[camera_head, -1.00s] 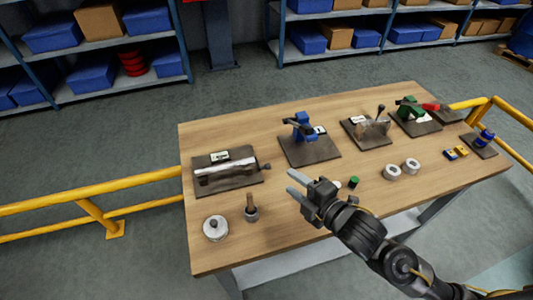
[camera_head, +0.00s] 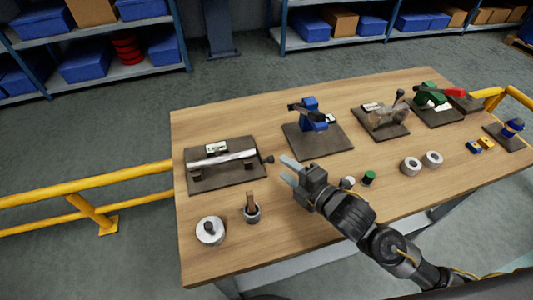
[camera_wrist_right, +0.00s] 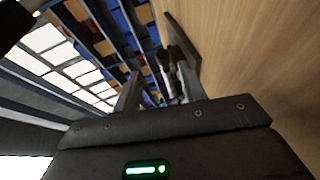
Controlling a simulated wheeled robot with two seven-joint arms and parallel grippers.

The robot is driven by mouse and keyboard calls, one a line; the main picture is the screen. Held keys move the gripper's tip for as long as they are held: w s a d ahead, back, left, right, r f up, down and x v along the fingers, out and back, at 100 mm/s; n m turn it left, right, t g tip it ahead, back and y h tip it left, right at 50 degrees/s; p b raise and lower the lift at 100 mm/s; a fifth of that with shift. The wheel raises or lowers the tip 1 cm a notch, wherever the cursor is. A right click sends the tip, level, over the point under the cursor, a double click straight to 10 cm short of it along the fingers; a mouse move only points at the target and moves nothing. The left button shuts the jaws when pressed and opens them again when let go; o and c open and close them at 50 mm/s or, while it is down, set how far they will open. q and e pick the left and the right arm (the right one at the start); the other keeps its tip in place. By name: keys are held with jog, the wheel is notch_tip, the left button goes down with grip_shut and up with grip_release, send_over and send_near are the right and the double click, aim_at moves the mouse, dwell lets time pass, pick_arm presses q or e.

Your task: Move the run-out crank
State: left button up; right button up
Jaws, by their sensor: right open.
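The run-out fixture is a silver shaft (camera_head: 222,160) lying along a dark plate (camera_head: 205,184) at the left of the bench. Its crank (camera_head: 268,159), a small dark knobbed handle, sticks out past the shaft's right end. My right gripper (camera_head: 285,170) is open and empty, its two fingers pointing left just right of the crank, with a small gap. In the right wrist view the open fingers (camera_wrist_right: 155,60) have a dark piece and a silver piece showing between them, probably the crank and shaft; I cannot tell how deep they sit. My left gripper is out of view.
A blue device (camera_head: 309,115) on its plate stands behind my right gripper. White rings (camera_head: 411,166) and a green-topped cylinder (camera_head: 369,178) lie to the right.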

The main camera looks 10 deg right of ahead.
aim_at(273, 158)
jog(key=p+x, duration=0.1)
jog(key=x, duration=0.8)
jog(key=shift+s, duration=0.1)
jog(key=shift+c, duration=0.4)
grip_shut()
jog(key=shift+r+p, duration=0.2)
jog(key=shift+p, duration=0.3)
jog(key=g+p, duration=0.1)
jog(key=p, duration=0.4)
jog(key=r+m+g+h+p, duration=0.1)
jog(key=g+p, duration=0.1)
jog(key=p, duration=0.4)
jog(key=g+h+p, duration=0.1)
jog(key=g+p, duration=0.1)
jog(key=p, duration=0.3)
jog(key=shift+w+r+m, duration=0.3)
jog(key=shift+w+r, duration=0.1)
jog(key=shift+f+g+p, duration=0.2)
jog(key=shift+g+p, duration=0.2)
jog(key=shift+p, duration=0.65)
jog(key=shift+f, duration=0.1)
